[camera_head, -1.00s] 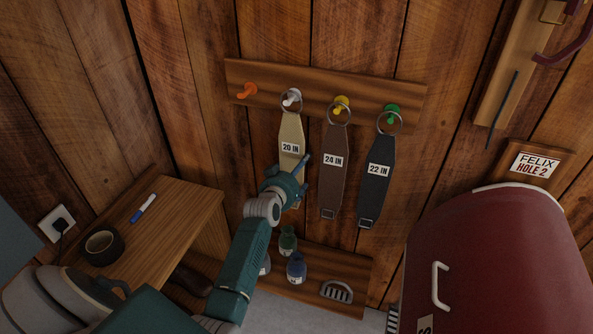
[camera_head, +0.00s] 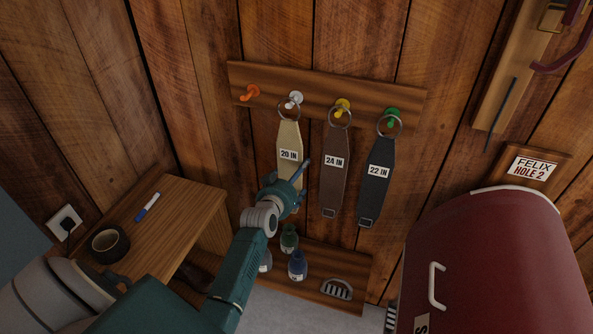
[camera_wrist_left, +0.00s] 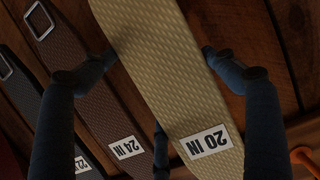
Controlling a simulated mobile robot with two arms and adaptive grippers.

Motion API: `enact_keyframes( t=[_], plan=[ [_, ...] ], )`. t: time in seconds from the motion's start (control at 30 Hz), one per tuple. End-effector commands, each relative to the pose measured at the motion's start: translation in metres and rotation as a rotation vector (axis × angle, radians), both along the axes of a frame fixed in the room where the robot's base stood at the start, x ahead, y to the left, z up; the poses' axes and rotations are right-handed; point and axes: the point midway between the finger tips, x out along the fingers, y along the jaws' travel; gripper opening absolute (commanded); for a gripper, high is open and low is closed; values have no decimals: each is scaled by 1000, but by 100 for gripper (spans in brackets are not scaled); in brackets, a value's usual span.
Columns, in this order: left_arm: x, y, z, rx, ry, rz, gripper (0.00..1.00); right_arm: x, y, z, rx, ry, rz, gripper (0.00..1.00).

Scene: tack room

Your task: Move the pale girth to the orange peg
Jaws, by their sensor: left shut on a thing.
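The pale girth (camera_head: 288,141), labelled 20 IN, hangs below the white peg (camera_head: 295,98). Its ring (camera_head: 289,111) sits slightly low and left of that peg; I cannot tell whether it still loops over it. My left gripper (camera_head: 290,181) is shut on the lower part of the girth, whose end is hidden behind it. In the left wrist view the girth (camera_wrist_left: 165,65) runs between the fingers of the left gripper (camera_wrist_left: 158,70). The orange peg (camera_head: 250,92) is bare, at the left end of the rack; part of it shows in the wrist view (camera_wrist_left: 304,158). My right gripper is out of view.
A brown girth (camera_head: 334,166) hangs on the yellow peg (camera_head: 342,106) and a dark girth (camera_head: 376,170) on the green peg (camera_head: 393,117), close to the right. Bottles stand on the low shelf (camera_head: 322,284). A wooden table (camera_head: 187,215) is at left.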

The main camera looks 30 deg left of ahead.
Motion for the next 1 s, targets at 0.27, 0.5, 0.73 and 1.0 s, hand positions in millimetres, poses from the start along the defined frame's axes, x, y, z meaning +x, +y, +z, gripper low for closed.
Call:
enact_keyframes(
  t=[0.27,0.5,0.73,1.0],
  plan=[
    [-16,-4,3,1,-2,0,49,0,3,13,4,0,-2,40],
    [-30,-7,3,1,-1,0,49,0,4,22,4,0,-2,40],
    [-44,-11,3,1,-2,0,49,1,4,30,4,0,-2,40],
    [-59,-14,3,1,-2,0,49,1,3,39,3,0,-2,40]
  ],
)
